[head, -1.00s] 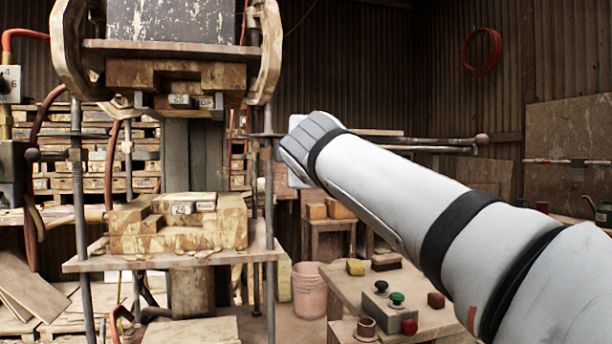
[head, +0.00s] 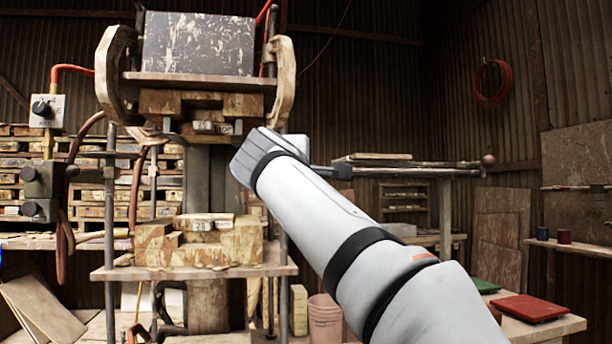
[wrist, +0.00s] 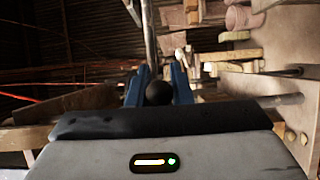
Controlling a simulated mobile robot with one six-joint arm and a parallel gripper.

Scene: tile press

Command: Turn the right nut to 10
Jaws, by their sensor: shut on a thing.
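The press (head: 197,45) stands left of centre in the head view, with a stamped block (head: 155,245) on its lower plate. The right rod (head: 283,310) shows below my arm; the right nut's height on it is hidden behind my arm's end. The left nut (head: 110,173) shows on the left rod. My gripper (wrist: 157,84) has its blue fingers on either side of a round black knob (wrist: 158,93) in the wrist view, shut on it. Whether this knob is the right nut's handle end, and any number scale, I cannot make out.
A gauge box with a black knob (head: 47,110) and hose stands at far left. A pallet stack (head: 30,165) is behind it. A table with a red board (head: 530,308) is at lower right.

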